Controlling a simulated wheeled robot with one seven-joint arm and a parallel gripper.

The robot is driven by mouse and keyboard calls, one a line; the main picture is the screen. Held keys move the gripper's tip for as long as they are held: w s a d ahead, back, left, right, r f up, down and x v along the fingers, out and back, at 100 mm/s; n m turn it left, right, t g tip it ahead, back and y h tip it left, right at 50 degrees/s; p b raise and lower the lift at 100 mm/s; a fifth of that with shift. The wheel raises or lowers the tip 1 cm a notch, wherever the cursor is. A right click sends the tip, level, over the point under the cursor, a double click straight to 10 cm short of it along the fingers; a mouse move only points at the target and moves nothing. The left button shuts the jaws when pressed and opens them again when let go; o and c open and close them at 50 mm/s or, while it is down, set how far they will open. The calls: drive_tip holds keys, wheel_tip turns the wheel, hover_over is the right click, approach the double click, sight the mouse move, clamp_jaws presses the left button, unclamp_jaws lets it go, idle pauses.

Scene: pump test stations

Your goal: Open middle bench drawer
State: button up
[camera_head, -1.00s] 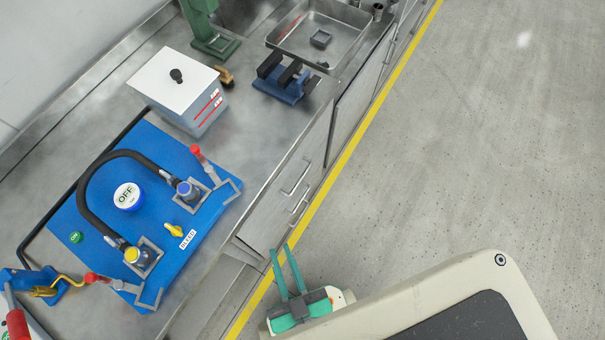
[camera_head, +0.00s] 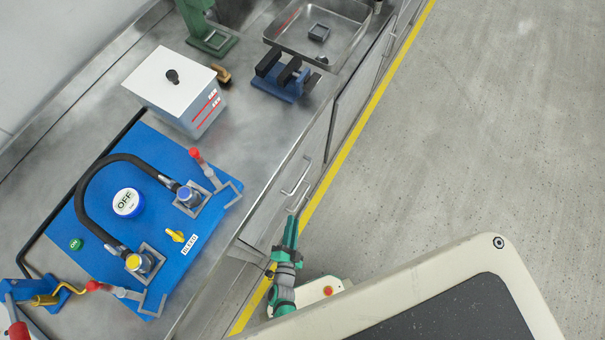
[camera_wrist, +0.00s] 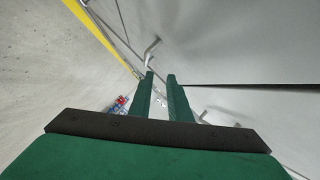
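The bench drawer fronts (camera_head: 270,215) are grey and face the aisle. In the head view two bar handles show on them: an upper handle (camera_head: 297,179) and a lower handle (camera_head: 299,201), partly hidden by my gripper. No drawer visibly stands out from the bench. My gripper (camera_head: 291,222) is low beside the fronts, just below the lower handle in the picture. In the wrist view my gripper (camera_wrist: 161,76) has its two green fingers apart with nothing between them. A metal handle (camera_wrist: 151,50) lies just beyond the fingertips. I cannot tell whether they touch.
The bench top (camera_head: 255,135) carries a blue pump board (camera_head: 105,245), a white-lidded box (camera_head: 172,82), a blue vise-like fixture (camera_head: 283,82) and a metal tray (camera_head: 340,45). A yellow floor line (camera_head: 350,145) runs along the bench. The floor (camera_head: 470,130) to the right is clear.

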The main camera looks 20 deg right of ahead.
sight(302, 198)
drive_tip(key=shift+m+g+h, duration=0.3)
drive_tip(key=shift+m+h, duration=0.1)
drive_tip(key=shift+m, duration=0.4)
drive_tip(key=x, duration=0.4)
drive_tip(key=f+x, duration=0.1)
drive_tip(key=x, duration=0.4)
drive_tip(key=s+f+x, duration=0.1)
drive_tip(key=x, duration=0.3)
drive_tip(key=shift+w+d+f, duration=0.2)
drive_tip(key=shift+d+f, duration=0.05)
drive_tip(key=shift+d, duration=0.25)
drive_tip(key=shift+c, duration=0.3)
clamp_jaws()
